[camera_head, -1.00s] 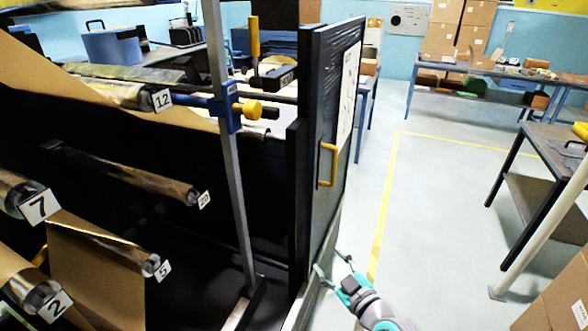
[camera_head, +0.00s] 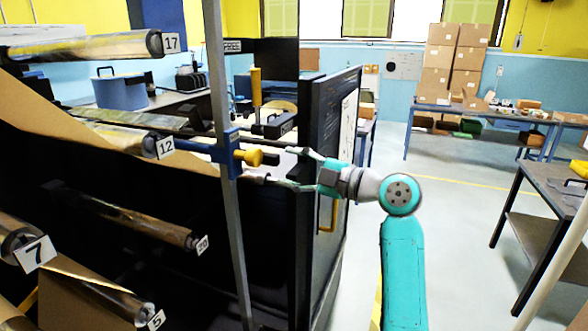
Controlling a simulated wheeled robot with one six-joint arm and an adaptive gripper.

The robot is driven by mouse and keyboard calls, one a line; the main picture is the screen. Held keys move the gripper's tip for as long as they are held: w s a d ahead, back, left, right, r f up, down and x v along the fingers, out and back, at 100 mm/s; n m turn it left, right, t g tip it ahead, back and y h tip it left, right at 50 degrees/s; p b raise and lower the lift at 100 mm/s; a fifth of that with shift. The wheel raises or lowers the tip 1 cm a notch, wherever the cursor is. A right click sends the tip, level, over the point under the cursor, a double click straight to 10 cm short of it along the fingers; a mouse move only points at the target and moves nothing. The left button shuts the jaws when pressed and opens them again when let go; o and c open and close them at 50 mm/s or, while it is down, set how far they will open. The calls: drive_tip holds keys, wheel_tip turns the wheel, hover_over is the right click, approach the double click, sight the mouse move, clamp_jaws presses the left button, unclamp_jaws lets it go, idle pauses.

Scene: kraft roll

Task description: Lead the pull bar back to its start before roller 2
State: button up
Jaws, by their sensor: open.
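A blue bar (camera_head: 195,149) with a yellow knob (camera_head: 250,157) sits in a blue clamp (camera_head: 230,154) on a tall grey post; it looks like the pull bar. Its left end is beside the roller labelled 12 (camera_head: 130,142). My gripper (camera_head: 272,166) is open and empty, pointing left, with its fingers just right of the yellow knob in the picture. Whether they touch the knob I cannot tell. Roller 2 is out of view.
Rollers labelled 17 (camera_head: 90,46), 20 (camera_head: 130,215), 7 (camera_head: 14,240) and 5 (camera_head: 110,288) carry foil or kraft web. A dark door (camera_head: 325,130) with a yellow handle (camera_head: 328,214) stands behind my gripper.

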sight(258, 159)
drive_tip(key=shift+x, duration=5.35)
clamp_jaws()
drive_tip(key=s+a, duration=0.2)
drive_tip(key=s, duration=0.5)
drive_tip(key=s+a, duration=0.3)
drive_tip(key=s, duration=0.4)
drive_tip(key=shift+s, duration=0.15)
drive_tip(key=shift+a+f, duration=0.1)
drive_tip(key=s+a+r, duration=0.1)
drive_tip(key=s+r, duration=0.3)
drive_tip(key=r, duration=0.2)
drive_tip(key=shift+s+a, duration=0.15)
drive_tip(key=shift+a, duration=0.15)
drive_tip(key=shift+r, duration=0.1)
